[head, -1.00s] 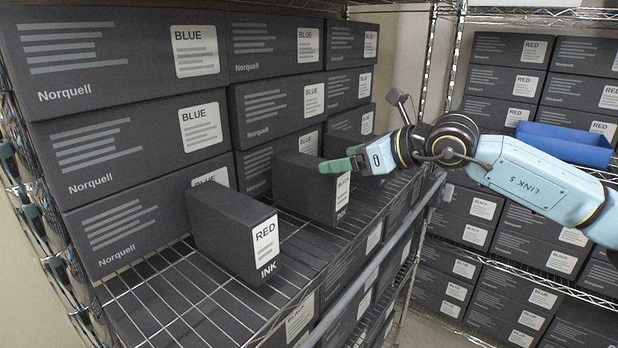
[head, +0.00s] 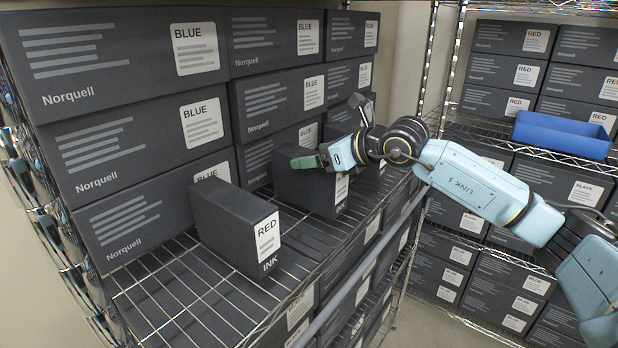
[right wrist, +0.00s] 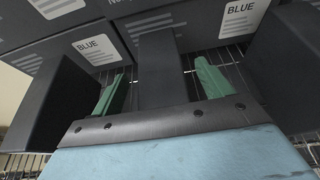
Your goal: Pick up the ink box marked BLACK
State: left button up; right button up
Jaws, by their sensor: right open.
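The ink box marked BLACK (head: 308,192) stands upright on the wire shelf, behind and right of the ink box marked RED (head: 262,232). The gripper now covers part of its white label; the word BLACK was readable a second ago. My right gripper (head: 308,161) is at the top of this box. In the right wrist view, its two green fingers (right wrist: 157,88) are open, one on each side of a dark upright box (right wrist: 160,65), with visible gaps. No grip shows. My left gripper is not in view.
Stacked Norquell cartons marked BLUE (head: 130,140) form a wall behind the ink boxes. In the wrist view, dark boxes stand to the left (right wrist: 50,105) and right (right wrist: 285,70) of the fingers. A blue tray (head: 562,136) sits on the right-hand rack. Bare wire shelf (head: 190,295) lies at the front left.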

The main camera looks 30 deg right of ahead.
jog(key=shift+c, duration=0.5)
grip_shut()
jog(key=shift+r, duration=0.1)
